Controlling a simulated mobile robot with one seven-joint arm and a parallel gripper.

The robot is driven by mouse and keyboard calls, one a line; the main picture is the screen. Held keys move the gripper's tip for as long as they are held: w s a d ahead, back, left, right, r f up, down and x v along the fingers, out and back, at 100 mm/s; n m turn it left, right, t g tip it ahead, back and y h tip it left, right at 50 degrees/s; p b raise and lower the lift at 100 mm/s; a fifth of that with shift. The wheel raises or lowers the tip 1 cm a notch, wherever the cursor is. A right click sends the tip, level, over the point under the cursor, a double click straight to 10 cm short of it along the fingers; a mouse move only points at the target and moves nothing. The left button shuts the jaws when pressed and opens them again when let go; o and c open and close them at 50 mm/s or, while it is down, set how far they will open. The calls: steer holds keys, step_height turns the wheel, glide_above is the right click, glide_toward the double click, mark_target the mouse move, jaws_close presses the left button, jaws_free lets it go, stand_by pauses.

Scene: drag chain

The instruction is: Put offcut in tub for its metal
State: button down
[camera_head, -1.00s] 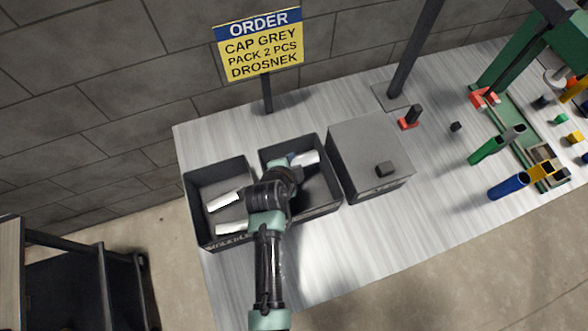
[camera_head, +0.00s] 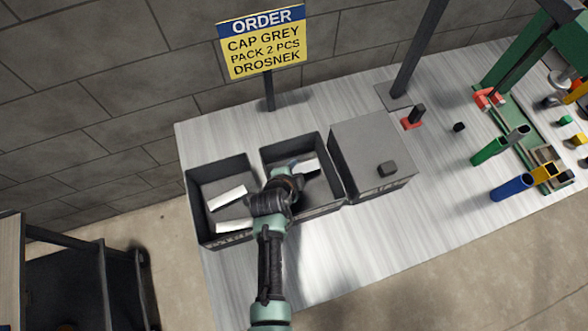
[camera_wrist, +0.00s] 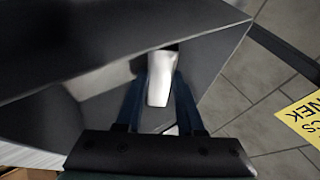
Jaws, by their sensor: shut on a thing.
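A pale silvery offcut (camera_wrist: 161,78) sits between the two blue fingers of my gripper (camera_wrist: 160,92) in the wrist view, and the gripper is shut on it. In the head view my gripper (camera_head: 296,168) reaches into the middle dark grey tub (camera_head: 327,170), and the offcut's pale end (camera_head: 311,164) shows inside the tub's rim. I cannot tell whether the offcut touches the tub floor. My wrist hides part of this tub. The left dark grey tub (camera_head: 191,205) holds two pale pieces (camera_head: 228,198). Lettering on the tub fronts is too small or covered to read.
An order sign (camera_head: 263,43) stands behind. Green and blue tubes (camera_head: 511,187) and a green fixture are at the right. The front tabletop (camera_head: 365,235) is clear.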

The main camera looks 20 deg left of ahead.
steer(key=shift+f+b, duration=0.3)
steer(key=shift+f, duration=0.05)
steer(key=c, duration=0.5)
jaws_free()
steer(key=shift+r, duration=0.1)
